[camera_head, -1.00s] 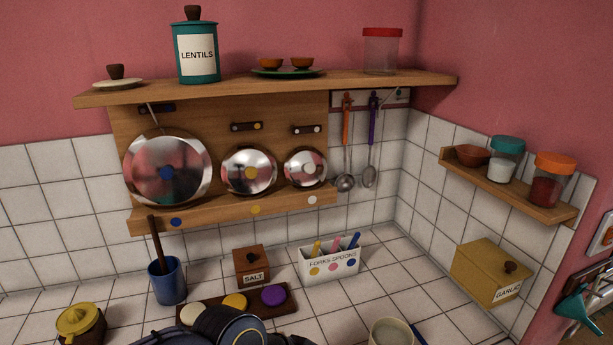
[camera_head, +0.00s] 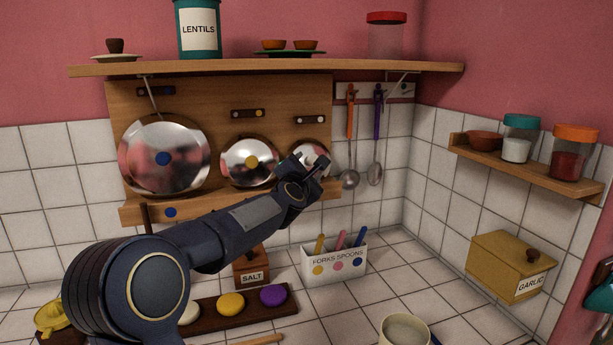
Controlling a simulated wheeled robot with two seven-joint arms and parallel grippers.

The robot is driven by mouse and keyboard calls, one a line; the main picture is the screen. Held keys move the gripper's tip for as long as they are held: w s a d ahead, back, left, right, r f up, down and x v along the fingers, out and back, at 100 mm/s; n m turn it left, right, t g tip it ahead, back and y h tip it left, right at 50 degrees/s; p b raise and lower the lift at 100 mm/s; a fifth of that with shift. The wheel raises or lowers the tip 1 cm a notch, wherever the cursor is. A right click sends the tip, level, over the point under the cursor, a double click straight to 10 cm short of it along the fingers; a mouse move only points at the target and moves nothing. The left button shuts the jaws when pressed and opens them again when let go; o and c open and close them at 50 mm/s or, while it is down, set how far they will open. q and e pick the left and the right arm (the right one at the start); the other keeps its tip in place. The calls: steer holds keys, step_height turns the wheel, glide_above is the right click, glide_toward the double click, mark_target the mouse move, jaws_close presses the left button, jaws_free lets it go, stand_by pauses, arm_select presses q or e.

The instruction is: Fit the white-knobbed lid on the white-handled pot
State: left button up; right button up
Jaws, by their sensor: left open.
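The white-knobbed lid (camera_head: 303,148) is the smallest of three shiny round lids. It stands upright at the right end of the wooden wall rack, above a white dot. My left gripper (camera_head: 318,165) is open in front of this lid and hides much of it, including most of its knob. I cannot tell whether the fingers touch the knob. No white-handled pot can be made out in this view. My right gripper is not in view.
The yellow-knobbed lid (camera_head: 250,161) and blue-knobbed lid (camera_head: 165,156) stand left. A shelf (camera_head: 350,68) runs above. A cutlery box (camera_head: 335,264), salt box (camera_head: 251,268) and cream cup (camera_head: 404,331) stand below. Ladles (camera_head: 349,179) hang right.

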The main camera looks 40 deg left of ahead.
mark_target(313, 160)
arm_select(q)
steer(key=p+x, duration=0.2)
steer(key=x, duration=0.3)
steer(key=shift+w+r, duration=0.1)
steer(key=shift+w, duration=0.05)
steer(key=shift+x, duration=0.8)
steer(key=shift+c, duration=0.4)
steer(key=c, duration=1.1)
steer(key=shift+s+d+r+p, duration=0.1)
steer(key=shift+d+r+p, duration=0.05)
steer(key=shift+r+p, duration=0.4)
steer(key=shift+s+d+r+p, duration=0.1)
steer(key=shift+d+r+p, duration=0.05)
steer(key=shift+r+p, duration=0.4)
steer(key=shift+s+d, duration=0.25)
steer(key=shift+d, duration=0.2)
steer(key=shift+s+d+r, duration=0.1)
steer(key=shift+s+d, duration=0.35)
steer(key=shift+d, duration=0.3)
steer(key=shift+s+d, duration=0.4)
steer(key=shift+d, duration=0.35)
